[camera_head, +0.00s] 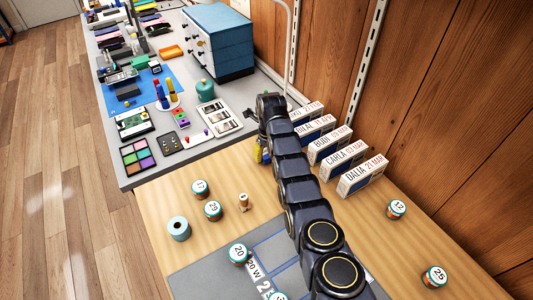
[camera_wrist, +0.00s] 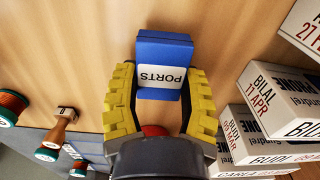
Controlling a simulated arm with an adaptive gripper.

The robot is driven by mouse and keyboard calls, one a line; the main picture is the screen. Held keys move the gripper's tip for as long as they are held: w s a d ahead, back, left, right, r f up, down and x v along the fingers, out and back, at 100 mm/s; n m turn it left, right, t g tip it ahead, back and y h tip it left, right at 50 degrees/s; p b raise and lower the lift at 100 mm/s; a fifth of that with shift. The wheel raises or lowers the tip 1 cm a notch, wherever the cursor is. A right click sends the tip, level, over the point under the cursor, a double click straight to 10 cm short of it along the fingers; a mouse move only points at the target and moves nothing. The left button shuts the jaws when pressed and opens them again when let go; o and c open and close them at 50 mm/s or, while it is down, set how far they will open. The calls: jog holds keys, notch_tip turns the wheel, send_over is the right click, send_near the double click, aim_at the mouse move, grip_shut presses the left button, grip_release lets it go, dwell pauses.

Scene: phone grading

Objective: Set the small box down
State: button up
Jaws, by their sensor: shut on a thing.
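The small box (camera_wrist: 164,54) is blue with a white label reading "PORTS", which appears upside down in the wrist view. My gripper (camera_wrist: 161,98) has its yellow ribbed fingers on either side of the box's labelled end and is shut on it. The box hangs over or rests on the wooden table (camera_wrist: 100,30); I cannot tell which. In the head view my gripper (camera_head: 263,153) is at the far edge of the wooden table, left of the row of white boxes, and my arm mostly hides it. The blue box is hardly visible there.
White name-and-date boxes (camera_head: 362,176) stand in a row right of my arm, close to the gripper. Numbered round tins (camera_head: 213,211), a wooden stamp (camera_head: 243,202) and a tape roll (camera_head: 179,229) stand on the left. A grey bench (camera_head: 130,174) with trays lies beyond.

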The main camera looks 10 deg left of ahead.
aim_at(266, 152)
jog(key=o, duration=1)
jog(key=shift+r, duration=0.15)
jog(key=s+d+r+n, duration=0.2)
jog(key=d+r+n, duration=0.15)
jog(key=r, duration=0.75)
jog(key=s+d+r+n, duration=0.2)
jog(key=d+r+n, duration=0.15)
jog(key=r, duration=0.85)
jog(key=s+d+r+n+g, duration=0.1)
jog(key=s+d+r+n, duration=0.65)
jog(key=s, duration=0.25)
jog(key=s+d+n, duration=0.3)
jog(key=s+n, duration=0.1)
jog(key=s, duration=0.6)
jog(key=s+d+f+n, duration=0.1)
jog(key=s+d+n, duration=0.2)
jog(key=s, duration=0.6)
jog(key=s+d+n, duration=0.3)
jog(key=s+n, duration=0.2)
jog(key=s, duration=0.5)
jog(key=shift+s+d+f+n+g, duration=0.25)
jog(key=shift+s+d+f+g, duration=0.05)
jog(key=shift+s+d+f, duration=0.1)
jog(key=shift+w, duration=0.1)
